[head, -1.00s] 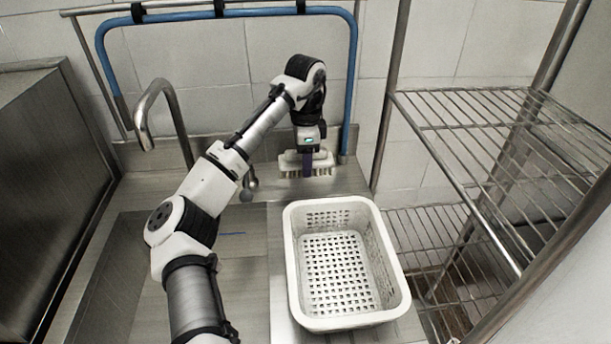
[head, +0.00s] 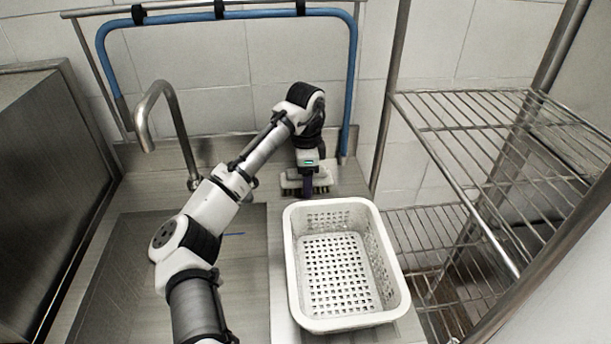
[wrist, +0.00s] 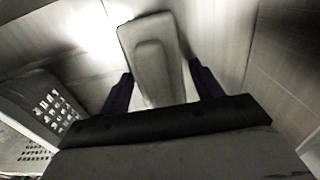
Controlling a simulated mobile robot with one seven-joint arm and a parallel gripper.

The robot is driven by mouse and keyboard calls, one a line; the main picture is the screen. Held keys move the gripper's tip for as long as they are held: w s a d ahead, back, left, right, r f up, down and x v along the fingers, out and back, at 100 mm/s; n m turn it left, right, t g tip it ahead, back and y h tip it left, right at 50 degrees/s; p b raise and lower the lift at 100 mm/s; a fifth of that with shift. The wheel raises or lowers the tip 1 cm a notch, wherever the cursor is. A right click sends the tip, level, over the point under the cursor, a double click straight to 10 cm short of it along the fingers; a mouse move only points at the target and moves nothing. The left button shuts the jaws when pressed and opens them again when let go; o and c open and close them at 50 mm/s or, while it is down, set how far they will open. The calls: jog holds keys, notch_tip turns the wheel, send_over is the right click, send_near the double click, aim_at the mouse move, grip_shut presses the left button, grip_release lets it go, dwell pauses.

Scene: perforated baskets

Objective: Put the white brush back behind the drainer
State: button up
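The white brush (head: 320,181) is at the back of the steel counter, just behind the drainer, a white perforated basket (head: 299,284). Its bristles point down and are at or close to the counter; I cannot tell if they touch. My gripper (head: 306,188) points down over the brush, with a dark purple finger in front of it. In the wrist view the brush (wrist: 155,60) lies between the two dark fingers (wrist: 161,72), which are close against its sides. The drainer also shows at the left of the wrist view (wrist: 60,108). The drainer is empty.
A curved tap (head: 160,100) stands at the back left by the sink. A blue hose (head: 354,80) hangs on a rail along the tiled wall. A wire rack (head: 470,110) stands to the right. Bare counter lies left of the drainer.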

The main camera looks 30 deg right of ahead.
jog(key=shift+r, duration=0.1)
notch_tip(320, 180, up, 12)
jog(key=shift+r, duration=0.1)
dwell(0.6)
dwell(0.4)
